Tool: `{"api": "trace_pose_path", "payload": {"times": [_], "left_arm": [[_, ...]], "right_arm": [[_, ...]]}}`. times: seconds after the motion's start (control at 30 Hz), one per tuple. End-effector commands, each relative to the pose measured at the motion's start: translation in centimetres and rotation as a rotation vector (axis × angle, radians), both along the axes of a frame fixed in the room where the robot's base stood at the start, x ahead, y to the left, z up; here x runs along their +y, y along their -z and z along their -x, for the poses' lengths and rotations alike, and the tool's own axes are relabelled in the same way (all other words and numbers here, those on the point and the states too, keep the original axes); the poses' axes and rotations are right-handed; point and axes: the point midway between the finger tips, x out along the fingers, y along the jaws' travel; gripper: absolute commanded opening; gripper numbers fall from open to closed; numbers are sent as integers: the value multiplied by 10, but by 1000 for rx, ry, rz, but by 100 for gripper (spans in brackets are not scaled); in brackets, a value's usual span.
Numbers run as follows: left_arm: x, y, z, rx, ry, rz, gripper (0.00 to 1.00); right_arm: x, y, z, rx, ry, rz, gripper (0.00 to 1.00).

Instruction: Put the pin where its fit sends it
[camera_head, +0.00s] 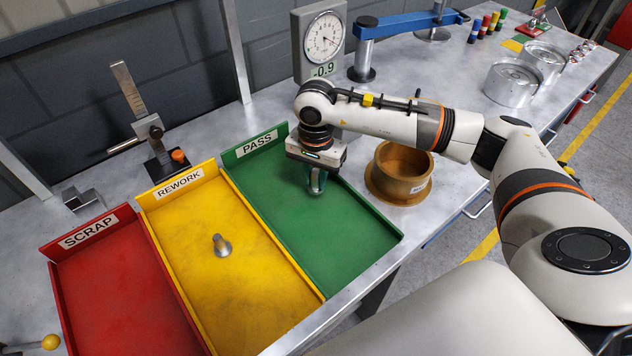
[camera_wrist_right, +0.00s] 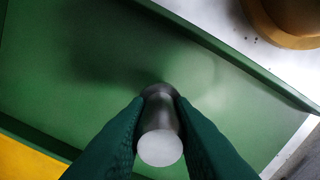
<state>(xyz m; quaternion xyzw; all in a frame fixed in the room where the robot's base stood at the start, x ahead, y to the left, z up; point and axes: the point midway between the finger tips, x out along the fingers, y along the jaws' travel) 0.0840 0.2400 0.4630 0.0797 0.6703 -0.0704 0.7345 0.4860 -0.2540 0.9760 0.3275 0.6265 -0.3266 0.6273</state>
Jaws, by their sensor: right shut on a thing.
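My right gripper (camera_head: 316,188) is over the green PASS tray (camera_head: 350,225), near its back half. In the wrist view its green fingers (camera_wrist_right: 160,125) are shut on a grey metal pin (camera_wrist_right: 160,148), whose pale round end faces the camera. Whether the pin touches the tray floor I cannot tell. Another metal pin (camera_head: 222,246) is in the yellow REWORK tray (camera_head: 280,318). The red SCRAP tray (camera_head: 115,275) shows no pin. My left gripper is out of view.
A dial gauge (camera_head: 323,40) reading -0.9 stands behind the PASS tray. A height stand (camera_head: 160,150) is behind the REWORK tray. A yellow-knobbed lever (camera_head: 50,342) is at lower left.

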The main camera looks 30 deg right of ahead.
Motion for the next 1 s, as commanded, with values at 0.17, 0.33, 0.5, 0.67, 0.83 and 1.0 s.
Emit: {"api": "trace_pose_path", "payload": {"times": [0.17,0.33,0.5,0.67,0.83,1.0], "left_arm": [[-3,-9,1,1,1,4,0],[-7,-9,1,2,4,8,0],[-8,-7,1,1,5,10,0],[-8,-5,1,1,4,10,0],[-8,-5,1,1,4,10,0],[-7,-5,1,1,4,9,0]], "right_arm": [[0,24,1,5,0,0,0],[0,32,0,0,-2,0,0],[0,33,0,1,-1,1,0],[0,35,1,1,-1,1,31],[0,35,1,2,-1,1,43],[0,34,1,2,-1,1,43]]}}
